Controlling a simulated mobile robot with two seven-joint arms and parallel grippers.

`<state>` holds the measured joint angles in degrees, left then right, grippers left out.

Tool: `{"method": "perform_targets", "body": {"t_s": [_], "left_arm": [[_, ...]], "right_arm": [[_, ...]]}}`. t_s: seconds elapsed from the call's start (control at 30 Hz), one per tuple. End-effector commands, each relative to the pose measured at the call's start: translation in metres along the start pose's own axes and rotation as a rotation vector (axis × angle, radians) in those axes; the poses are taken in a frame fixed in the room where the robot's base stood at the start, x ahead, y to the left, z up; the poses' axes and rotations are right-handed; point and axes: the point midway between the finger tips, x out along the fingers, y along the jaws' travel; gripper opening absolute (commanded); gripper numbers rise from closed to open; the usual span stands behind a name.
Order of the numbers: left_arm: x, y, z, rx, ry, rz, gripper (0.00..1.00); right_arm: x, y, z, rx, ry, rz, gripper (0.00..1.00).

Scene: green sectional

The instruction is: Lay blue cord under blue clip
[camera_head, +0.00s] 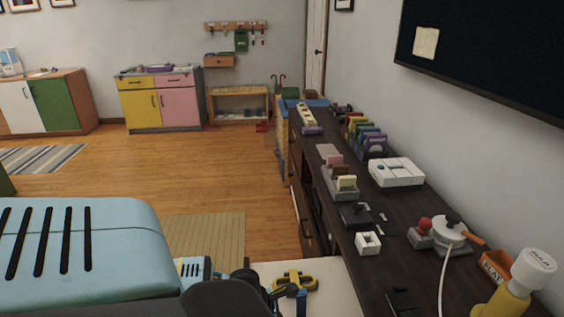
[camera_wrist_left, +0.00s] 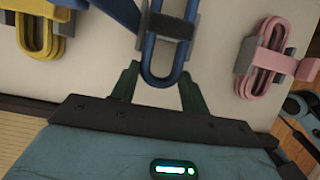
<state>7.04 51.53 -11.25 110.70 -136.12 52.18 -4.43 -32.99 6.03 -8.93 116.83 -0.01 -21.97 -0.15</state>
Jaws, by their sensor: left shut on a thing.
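The blue cord (camera_wrist_left: 163,70) is a flattened coil on a pale board (camera_wrist_left: 88,50) in the left wrist view. My left gripper (camera_wrist_left: 158,74) has its two dark fingers on either side of the coil's near end and is shut on it. The coil's far part lies at a dark grey holder (camera_wrist_left: 170,24). A wide blue strap (camera_wrist_left: 117,10), which looks like the blue clip, slants in from the top edge beside the holder. Whether the strap crosses over the cord cannot be told. In the head view my left gripper (camera_head: 262,284) is mostly hidden by my arm.
A yellow cord (camera_wrist_left: 38,32) in its clip lies left of the blue one, and a pink cord (camera_wrist_left: 266,68) with a pink clip lies right. In the head view, a dark cabinet top (camera_head: 395,235) crowded with small items runs along the right wall. The wooden floor (camera_head: 170,180) is open.

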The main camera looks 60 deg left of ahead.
Motion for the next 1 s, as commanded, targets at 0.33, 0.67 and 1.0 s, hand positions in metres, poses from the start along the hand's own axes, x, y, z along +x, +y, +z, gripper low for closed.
{"method": "perform_targets", "body": {"t_s": [0.33, 0.67, 1.0], "left_arm": [[0.022, 0.0, -0.01, 0.0, 0.001, 0.0, 0.22], [0.025, 0.0, -0.01, 0.001, -0.001, 0.001, 0.22], [0.025, 0.0, -0.01, 0.001, 0.0, 0.001, 0.7]], "right_arm": [[0.013, 0.002, 0.008, -0.001, -0.006, -0.001, 0.36], [0.015, 0.003, 0.006, -0.005, 0.0, -0.001, 0.36], [0.013, 0.002, 0.008, -0.004, -0.006, -0.002, 0.36]]}}
